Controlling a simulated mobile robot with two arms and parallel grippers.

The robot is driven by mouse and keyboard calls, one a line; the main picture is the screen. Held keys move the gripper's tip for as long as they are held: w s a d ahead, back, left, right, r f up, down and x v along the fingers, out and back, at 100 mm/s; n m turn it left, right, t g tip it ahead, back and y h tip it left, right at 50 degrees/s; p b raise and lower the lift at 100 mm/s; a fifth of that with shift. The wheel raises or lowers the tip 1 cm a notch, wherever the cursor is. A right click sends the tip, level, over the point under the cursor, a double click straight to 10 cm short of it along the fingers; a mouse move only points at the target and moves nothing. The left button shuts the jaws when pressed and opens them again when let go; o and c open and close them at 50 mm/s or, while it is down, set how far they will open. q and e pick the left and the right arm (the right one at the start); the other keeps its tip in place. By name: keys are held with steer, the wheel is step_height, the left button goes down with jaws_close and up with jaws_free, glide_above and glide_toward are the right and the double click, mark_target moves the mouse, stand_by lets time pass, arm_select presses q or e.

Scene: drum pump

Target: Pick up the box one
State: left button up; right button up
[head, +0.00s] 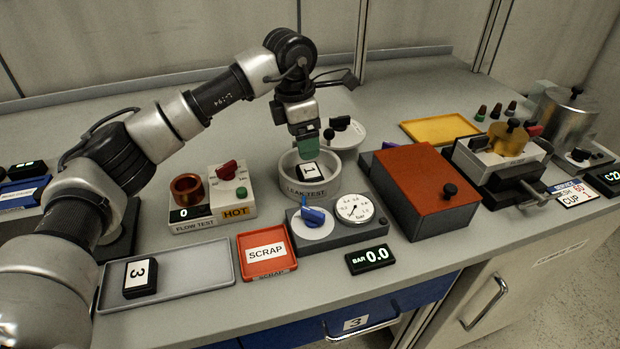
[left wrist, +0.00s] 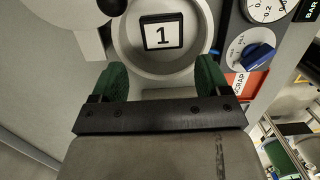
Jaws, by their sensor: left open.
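Box one, a small black box with a white label reading 1 (head: 308,171), lies inside the round white leak test cup (head: 309,189). In the left wrist view box one (left wrist: 161,34) lies inside the cup, ahead of the fingertips. My left gripper (head: 305,144) points down just above the cup and box. Its two green fingers (left wrist: 162,80) are apart with nothing between them, and box one shows beyond the gap. The cup's round lid (head: 346,133) stands open behind it. My right gripper is not in view.
A flow test unit (head: 213,198) stands left of the cup, and a valve and gauge block (head: 336,222) in front. A red-topped box (head: 421,185) stands to the right. A grey tray (head: 205,275) holds box three (head: 140,277), beside a red scrap tray (head: 265,254).

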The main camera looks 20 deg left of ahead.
mark_target(309, 170)
arm_select(q)
steer(key=f, duration=0.4)
steer(key=shift+w+d, duration=0.1)
steer(key=shift+d, duration=0.1)
steer(key=f, duration=0.4)
steer(key=shift+w+d+f, duration=0.15)
steer(key=shift+d+f, duration=0.05)
steer(key=shift+d, duration=0.2)
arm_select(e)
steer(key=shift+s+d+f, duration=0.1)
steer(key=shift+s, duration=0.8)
arm_select(q)
steer(key=shift+c, duration=0.4)
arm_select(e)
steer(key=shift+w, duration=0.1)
arm_select(q)
steer(key=c, duration=0.6)
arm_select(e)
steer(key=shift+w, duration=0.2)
arm_select(q)
steer(key=shift+r, duration=0.15)
